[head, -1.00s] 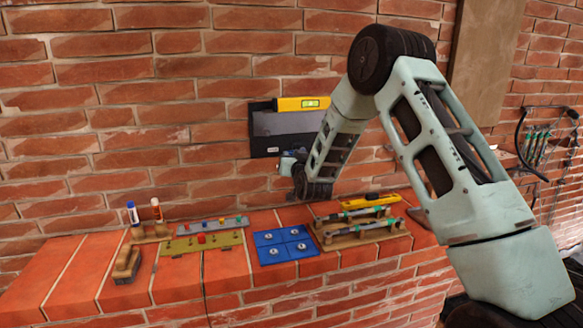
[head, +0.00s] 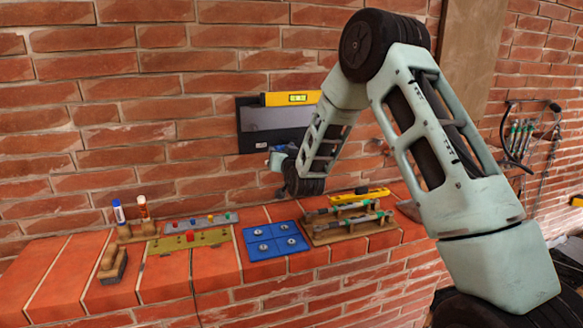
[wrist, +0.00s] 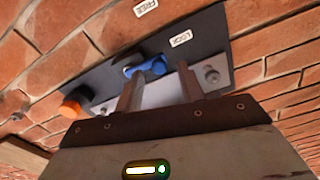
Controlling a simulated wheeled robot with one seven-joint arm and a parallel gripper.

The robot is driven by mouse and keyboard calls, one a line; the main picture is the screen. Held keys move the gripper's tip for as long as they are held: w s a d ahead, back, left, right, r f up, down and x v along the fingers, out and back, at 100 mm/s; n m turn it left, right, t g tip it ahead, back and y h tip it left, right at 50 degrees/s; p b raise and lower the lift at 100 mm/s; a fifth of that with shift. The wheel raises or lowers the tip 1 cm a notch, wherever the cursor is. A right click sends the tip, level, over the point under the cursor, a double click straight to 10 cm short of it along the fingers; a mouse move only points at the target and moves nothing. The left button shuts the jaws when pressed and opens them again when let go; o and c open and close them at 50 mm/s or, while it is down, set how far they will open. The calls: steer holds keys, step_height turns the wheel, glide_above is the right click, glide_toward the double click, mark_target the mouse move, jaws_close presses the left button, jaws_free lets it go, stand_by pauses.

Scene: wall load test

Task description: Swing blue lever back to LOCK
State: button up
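The blue lever (wrist: 150,67) shows in the wrist view on a dark wall plate (wrist: 205,35). The lever lies across the tip of my gripper's left finger and reaches partly into the finger gap. My gripper (wrist: 160,72) is open, its two fingers well apart. I cannot tell whether a finger touches the lever. In the head view the plate (head: 270,118) hangs on the brick wall, with my gripper (head: 276,160) by its lower edge and the lever mostly too small to make out.
A yellow level (head: 298,99) lies along the plate's top. The brick ledge below holds a blue panel (head: 275,242) and a wooden rack (head: 345,228).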

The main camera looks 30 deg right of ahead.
steer(key=b+v, duration=0.4)
steer(key=v, duration=1.1)
steer(key=shift+s, duration=0.4)
steer(key=shift+a, duration=0.1)
steer(key=s+a+f+n+g+y, duration=0.2)
steer(key=s+a+g+y, duration=0.1)
steer(key=a, duration=0.5)
steer(key=s+a+f+n+g+y, duration=0.2)
steer(key=s+a+f+n+g, duration=0.1)
steer(key=a, duration=0.4)
steer(key=s+a+f+n+g+y, duration=0.2)
steer(key=s+a+g+y, duration=0.15)
steer(key=a, duration=0.45)
steer(key=s+a+n+g+h, duration=0.1)
steer(key=s+n+g, duration=0.2)
steer(key=s, duration=0.8)
steer(key=s+a+f+n+g+h, duration=0.1)
steer(key=s+g, duration=0.4)
steer(key=s, duration=0.7)
steer(key=shift+a+f+n+h, duration=0.25)
steer(key=shift+a+n+h, duration=0.2)
steer(key=shift+a+n, duration=0.6)
